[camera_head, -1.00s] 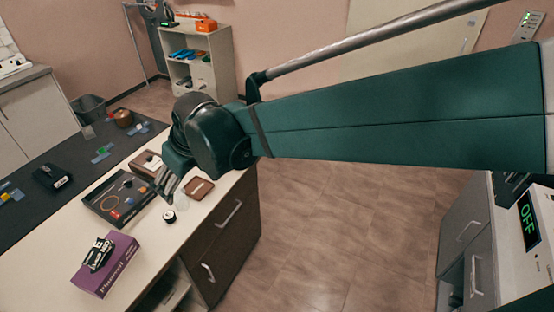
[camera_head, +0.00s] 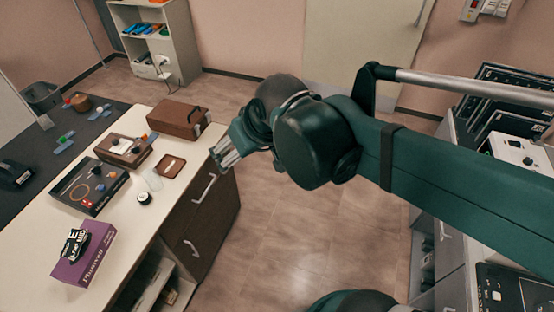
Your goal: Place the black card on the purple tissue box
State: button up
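The purple tissue box (camera_head: 92,263) lies on the light counter at the lower left. A black card-like piece with white lettering (camera_head: 74,243) rests on top of it, toward its left side; I take this to be the black card. Its exact shape is hard to tell at this size. My gripper (camera_head: 222,156) is up and to the right of the box, by the counter's right edge and well apart from both. Its fingers point down and left. Nothing shows between them, but whether they are apart is unclear.
A black tray with small parts (camera_head: 88,186), a brown wooden block (camera_head: 124,150), a brown case (camera_head: 178,119), a small brown tray (camera_head: 171,166) and a small round black-and-white item (camera_head: 144,198) stand on the counter (camera_head: 135,240). Open floor (camera_head: 290,230) lies right of it.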

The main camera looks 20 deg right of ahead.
jog(key=s+d+f+m+h, duration=0.1)
jog(key=s+d+m, duration=0.1)
jog(key=s+d, duration=0.3)
jog(key=shift+s+d+f+t, duration=0.25)
jog(key=shift+s+d+t, duration=0.15)
jog(key=shift+d, duration=0.5)
jog(key=shift+f, duration=0.1)
jog(key=shift+f+b, duration=1.45)
jog(key=shift+b, duration=0.15)
